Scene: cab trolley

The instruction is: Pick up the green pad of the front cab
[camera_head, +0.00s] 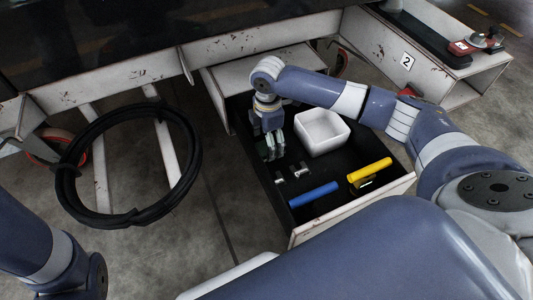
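A small dark green shape, which may be the green pad (271,153), shows at the fingertips of my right gripper (271,146). The gripper points down into the left part of the open drawer (300,238). The fingers cover much of the green shape, so I cannot tell whether they are closed on it or only around or beside it. My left arm shows at the lower left, but its gripper is out of view.
The drawer also holds a white square bin (322,132), a blue cylinder (314,194), a yellow-handled tool (369,171) and small metal parts (299,170). A black hose coil (128,217) hangs at left. A red-and-grey tool (476,43) lies at the upper right.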

